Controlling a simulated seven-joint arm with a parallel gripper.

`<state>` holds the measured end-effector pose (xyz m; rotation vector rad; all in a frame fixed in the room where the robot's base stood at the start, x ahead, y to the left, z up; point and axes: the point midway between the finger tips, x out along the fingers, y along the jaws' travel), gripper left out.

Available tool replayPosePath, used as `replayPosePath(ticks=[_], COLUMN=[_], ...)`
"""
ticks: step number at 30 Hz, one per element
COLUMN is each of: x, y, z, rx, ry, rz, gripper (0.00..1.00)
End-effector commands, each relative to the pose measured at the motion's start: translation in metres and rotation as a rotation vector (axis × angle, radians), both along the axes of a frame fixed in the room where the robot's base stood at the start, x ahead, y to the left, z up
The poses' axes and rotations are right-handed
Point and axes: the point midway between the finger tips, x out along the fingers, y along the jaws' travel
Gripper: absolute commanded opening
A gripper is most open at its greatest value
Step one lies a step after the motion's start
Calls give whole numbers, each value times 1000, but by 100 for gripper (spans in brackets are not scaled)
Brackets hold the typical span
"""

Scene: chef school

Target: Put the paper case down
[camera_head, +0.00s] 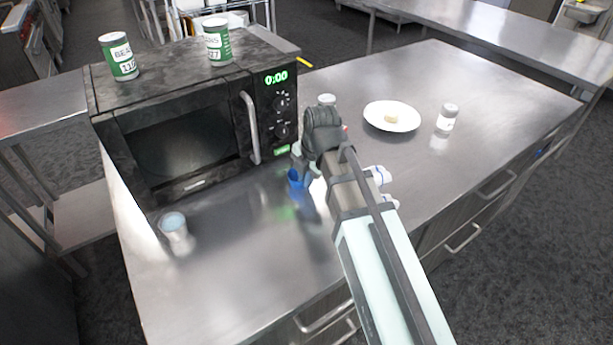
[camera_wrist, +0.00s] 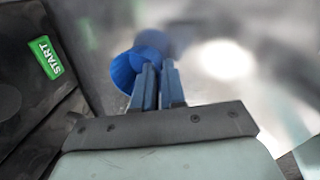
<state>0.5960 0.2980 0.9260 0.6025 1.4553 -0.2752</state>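The paper case is a small blue cup (camera_head: 296,178) low over the steel counter (camera_head: 240,280), just right of the microwave. In the wrist view the blue paper case (camera_wrist: 127,72) sits at the fingertips, with a blurred blue reflection on the steel beyond it. My gripper (camera_wrist: 159,68) has its two blue fingers close together, apparently pinching the case's wall. In the head view my gripper (camera_head: 302,172) points down at the counter and is partly hidden by my arm. I cannot tell whether the case's base touches the counter.
A black microwave (camera_head: 180,150) stands close on the left, with two green-labelled cans (camera_head: 118,57) on top. A small cup (camera_head: 174,228) is at the front left. A white plate (camera_head: 392,117) and a white-labelled jar (camera_head: 447,118) stand at the right. The front counter is clear.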

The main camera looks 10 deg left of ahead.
Motion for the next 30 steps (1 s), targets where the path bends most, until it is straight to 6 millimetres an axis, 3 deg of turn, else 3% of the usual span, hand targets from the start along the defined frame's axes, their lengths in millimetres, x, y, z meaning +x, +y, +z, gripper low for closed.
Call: replayPosePath(ticks=[6,17,30], x=[0,0,-6], y=[0,0,-10], z=[0,6,61], rx=[0,0,1], ry=[0,-1,-2], rz=[0,0,0], gripper=[30,30,30])
